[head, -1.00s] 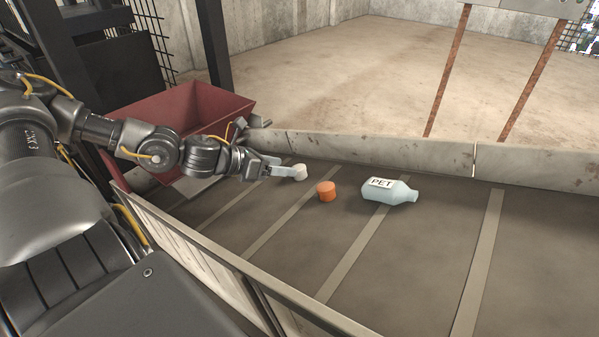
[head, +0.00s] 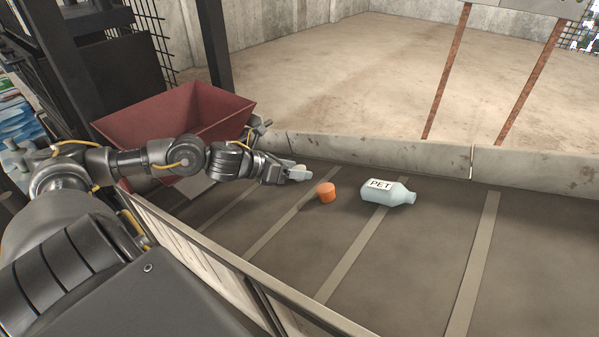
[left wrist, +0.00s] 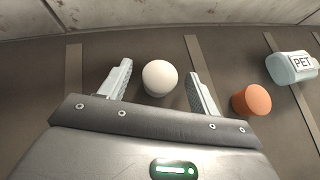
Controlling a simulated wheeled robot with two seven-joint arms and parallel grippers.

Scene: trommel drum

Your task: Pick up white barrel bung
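The white barrel bung (left wrist: 159,78) is a pale, rounded piece on the dark belt. In the left wrist view it stands between the two finger tips of my left gripper (left wrist: 160,88), with a gap on each side. The gripper also shows in the head view (head: 297,174), reaching over the belt from the left. Its fingers are spread open and hold nothing. In the head view the bung is mostly hidden by the fingers. My right gripper is in neither view.
An orange cap (head: 326,192) stands on the belt (head: 400,260) just right of my left gripper. A pale blue PET bottle (head: 389,191) lies farther right. A red bin (head: 175,112) is behind my arm. A low concrete wall (head: 400,157) edges the belt's far side.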

